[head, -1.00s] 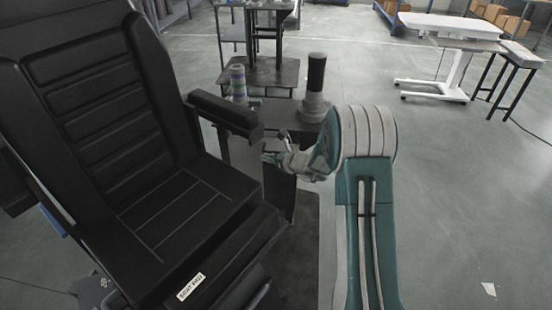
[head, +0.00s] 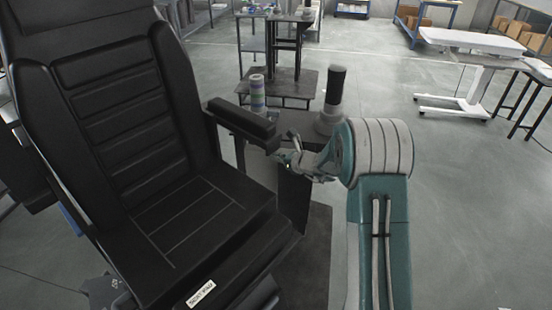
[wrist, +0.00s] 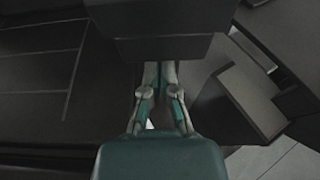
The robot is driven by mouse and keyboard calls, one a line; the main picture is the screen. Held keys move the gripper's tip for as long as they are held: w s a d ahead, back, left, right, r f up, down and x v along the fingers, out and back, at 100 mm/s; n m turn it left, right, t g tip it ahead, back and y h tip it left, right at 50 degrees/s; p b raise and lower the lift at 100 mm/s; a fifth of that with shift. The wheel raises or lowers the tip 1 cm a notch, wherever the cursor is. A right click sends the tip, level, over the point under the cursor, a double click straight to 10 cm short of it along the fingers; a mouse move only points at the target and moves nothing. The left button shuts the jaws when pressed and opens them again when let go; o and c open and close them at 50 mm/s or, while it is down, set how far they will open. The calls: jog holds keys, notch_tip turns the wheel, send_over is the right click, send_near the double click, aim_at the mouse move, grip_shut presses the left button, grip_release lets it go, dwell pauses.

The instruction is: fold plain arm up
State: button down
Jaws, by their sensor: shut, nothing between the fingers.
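The plain arm is a black padded armrest (head: 243,124) on the right side of a black seat (head: 190,215) in the head view. It lies roughly level, pointing forward from the backrest. My gripper (head: 280,153) is at the front end of the armrest, at its lower edge. In the wrist view the armrest (wrist: 160,28) is a dark block across the top. My gripper (wrist: 160,68) reaches up to its edge, fingers close together with nothing between them. The fingertips are partly hidden by the armrest, so I cannot tell whether they touch it.
A dark cylinder on a grey base (head: 333,100) and a striped cylinder (head: 257,93) stand behind the armrest. A low black table (head: 280,82) is farther back. A white-topped table (head: 480,42) stands at the back right.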

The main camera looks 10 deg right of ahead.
jog(key=shift+s+d+r+h, duration=0.1)
jog(key=shift+r+h, duration=0.2)
jog(key=shift+r, duration=1.35)
jog(key=r, duration=0.4)
jog(key=w+r+g+h, duration=0.1)
jog(key=r, duration=0.3)
jog(key=a+r+g, duration=0.1)
jog(key=r, duration=0.3)
jog(key=shift+w+r, duration=0.15)
jog(key=shift+r, duration=0.15)
notch_tip(320, 180, up, 12)
jog(key=f, duration=0.1)
send_over(274, 149)
jog(key=w+a, duration=0.4)
jog(key=w, duration=0.2)
jog(key=w+a+r, duration=0.3)
jog(key=r, duration=0.2)
jog(key=shift+w+a+r, duration=0.2)
jog(key=shift+w+a, duration=0.15)
